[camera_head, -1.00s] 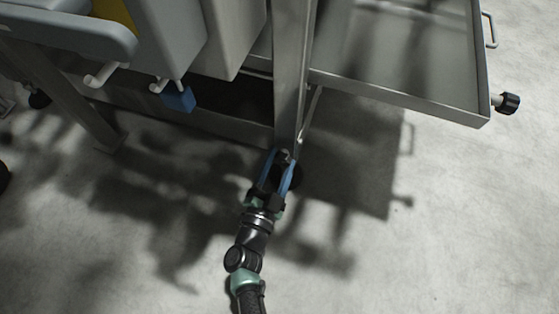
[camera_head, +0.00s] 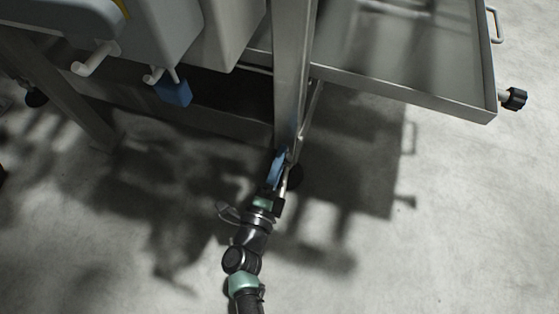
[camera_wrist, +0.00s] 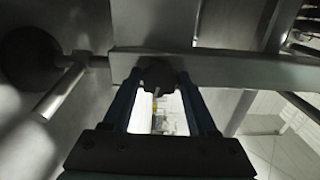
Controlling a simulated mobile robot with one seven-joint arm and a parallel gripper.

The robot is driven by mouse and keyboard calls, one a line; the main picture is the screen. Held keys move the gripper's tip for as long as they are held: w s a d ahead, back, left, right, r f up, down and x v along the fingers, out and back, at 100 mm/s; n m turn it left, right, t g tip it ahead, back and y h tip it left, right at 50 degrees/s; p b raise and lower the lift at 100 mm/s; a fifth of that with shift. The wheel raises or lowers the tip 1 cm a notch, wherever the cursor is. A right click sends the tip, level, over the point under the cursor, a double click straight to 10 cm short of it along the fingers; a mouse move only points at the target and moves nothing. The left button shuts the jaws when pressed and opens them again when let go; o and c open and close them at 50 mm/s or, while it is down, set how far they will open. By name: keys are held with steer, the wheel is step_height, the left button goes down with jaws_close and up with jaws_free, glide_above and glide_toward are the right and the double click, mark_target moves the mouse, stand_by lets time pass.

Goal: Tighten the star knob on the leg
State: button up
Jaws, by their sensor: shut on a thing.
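The metal leg (camera_head: 292,75) stands upright at the centre of the head view. It runs crosswise in the wrist view (camera_wrist: 235,69). The dark star knob (camera_wrist: 158,75) is on the leg, between the tips of my two blue fingers. My gripper (camera_wrist: 160,85) is shut on the knob. In the head view my gripper (camera_head: 279,165) is at the lower end of the leg, turned so that its fingers are seen nearly edge-on; the knob is hidden there.
A dark round foot (camera_head: 295,177) is at the leg's bottom. A metal tray (camera_head: 420,101) juts out to the right, with a black knob (camera_head: 514,99) at its side. White hooks (camera_head: 95,59) and a blue block (camera_head: 174,92) hang at upper left. The floor (camera_head: 470,230) at right is clear.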

steer(key=shift+a+m+b, duration=0.1)
steer(key=shift+m+b, duration=0.25)
steer(key=shift+m, duration=6.95)
steer(key=o, duration=1.4)
steer(key=shift+s, duration=0.15)
